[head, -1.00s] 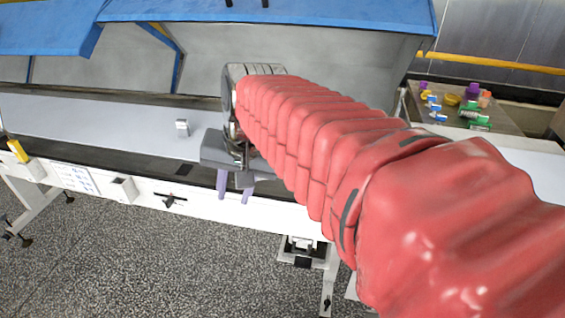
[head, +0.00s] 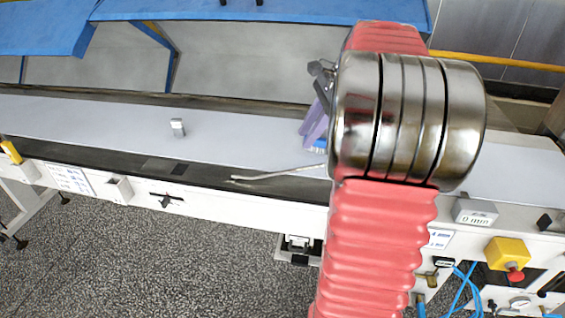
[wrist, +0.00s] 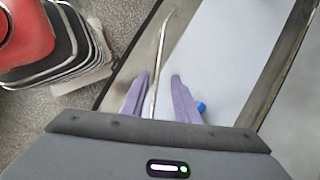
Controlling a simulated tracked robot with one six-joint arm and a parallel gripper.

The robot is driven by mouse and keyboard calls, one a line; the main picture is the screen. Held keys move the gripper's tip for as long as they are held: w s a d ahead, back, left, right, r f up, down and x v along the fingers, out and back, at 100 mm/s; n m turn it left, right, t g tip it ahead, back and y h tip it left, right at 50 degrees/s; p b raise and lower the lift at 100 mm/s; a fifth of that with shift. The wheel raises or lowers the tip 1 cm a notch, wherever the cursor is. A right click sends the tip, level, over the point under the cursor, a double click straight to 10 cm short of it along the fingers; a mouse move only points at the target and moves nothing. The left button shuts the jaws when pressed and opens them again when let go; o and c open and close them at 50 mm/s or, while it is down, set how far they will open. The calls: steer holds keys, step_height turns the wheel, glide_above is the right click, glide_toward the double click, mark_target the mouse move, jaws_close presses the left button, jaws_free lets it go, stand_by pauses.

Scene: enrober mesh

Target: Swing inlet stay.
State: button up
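A thin bent metal rod, which looks like the inlet stay (head: 280,174), lies along the dark front strip of the machine in the head view. Its right end passes behind my arm. In the wrist view the stay (wrist: 157,62) runs up from between the two purple fingers of my gripper (wrist: 160,76). The fingers are apart, with a gap around the rod; I cannot tell whether they touch it or are above it. In the head view my gripper (head: 315,125) is partly hidden behind my steel wrist joint.
A pale belt (head: 90,117) carries a small metal block (head: 177,127). A blue hood (head: 250,11) hangs open above. A yellow box with a red button (head: 508,254) is at lower right. A small blue item (wrist: 201,106) is beside the right finger. The left belt is mostly clear.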

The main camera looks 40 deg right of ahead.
mark_target(287, 171)
steer(key=shift+d, duration=0.2)
steer(key=x, duration=1.3)
steer(key=shift+w+a+f, duration=0.1)
steer(key=shift+a+f, duration=0.1)
steer(key=shift+f, duration=0.15)
steer(key=shift+c, duration=0.5)
jaws_close()
steer(key=shift+d, duration=0.1)
stand_by(0.6)
